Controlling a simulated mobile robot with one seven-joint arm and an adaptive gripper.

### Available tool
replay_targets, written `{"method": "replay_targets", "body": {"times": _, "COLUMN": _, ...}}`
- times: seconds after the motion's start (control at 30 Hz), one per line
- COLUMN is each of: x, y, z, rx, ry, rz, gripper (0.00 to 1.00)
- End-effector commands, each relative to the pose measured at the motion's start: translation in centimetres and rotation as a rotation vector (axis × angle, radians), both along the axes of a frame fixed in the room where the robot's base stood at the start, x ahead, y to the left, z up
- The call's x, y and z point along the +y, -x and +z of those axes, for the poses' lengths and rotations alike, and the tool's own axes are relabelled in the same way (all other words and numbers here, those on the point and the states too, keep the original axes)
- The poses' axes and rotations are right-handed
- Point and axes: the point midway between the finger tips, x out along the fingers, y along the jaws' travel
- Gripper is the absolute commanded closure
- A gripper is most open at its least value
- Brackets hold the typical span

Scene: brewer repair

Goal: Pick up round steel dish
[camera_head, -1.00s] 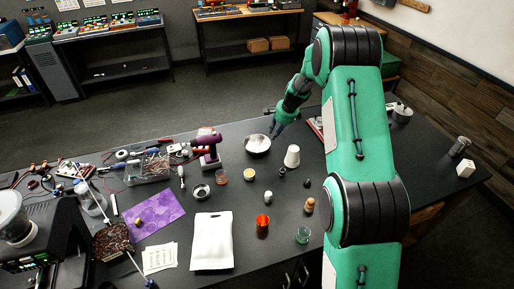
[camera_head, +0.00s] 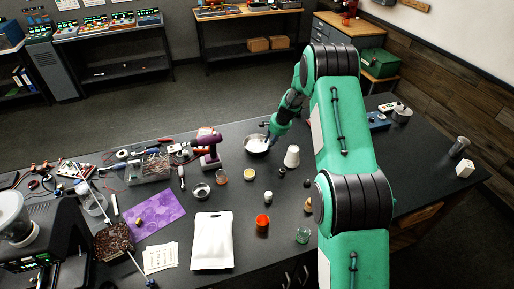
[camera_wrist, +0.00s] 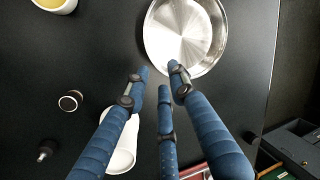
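A round, shiny steel dish (camera_head: 254,148) stands on the dark workbench near its far edge. It shows large and empty at the top of the wrist view (camera_wrist: 184,35). A smaller round metal dish (camera_head: 201,191) sits further left and nearer on the bench. My gripper (camera_wrist: 160,78) is open, its blue fingers spread with nothing between them. The fingertips appear at the near rim of the large dish; I cannot tell whether they touch it. In the head view my gripper (camera_head: 270,133) is over the dish's right side and partly hides it.
A small cup with yellow contents (camera_head: 249,174) is nearer. A drill (camera_head: 208,145) stands to the left. Bare bench surrounds the dish.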

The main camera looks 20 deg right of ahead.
Motion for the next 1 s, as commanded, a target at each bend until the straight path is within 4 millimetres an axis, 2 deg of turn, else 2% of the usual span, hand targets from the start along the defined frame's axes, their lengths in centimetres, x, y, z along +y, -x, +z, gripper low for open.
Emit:
{"method": "replay_targets", "body": {"times": 0.37, "x": 0.1, "y": -0.1, "z": -0.5, "rx": 0.001, "ry": -0.001, "rz": 0.000, "gripper": 0.76}}
{"method": "replay_targets", "body": {"times": 0.8, "x": 0.7, "y": -0.9, "z": -4.3, "rx": 0.001, "ry": 0.000, "rz": -0.001, "gripper": 0.76}}
{"method": "replay_targets", "body": {"times": 1.0, "x": 0.8, "y": -1.1, "z": -4.9, "rx": -0.001, "ry": 0.000, "rz": -0.001, "gripper": 0.76}}
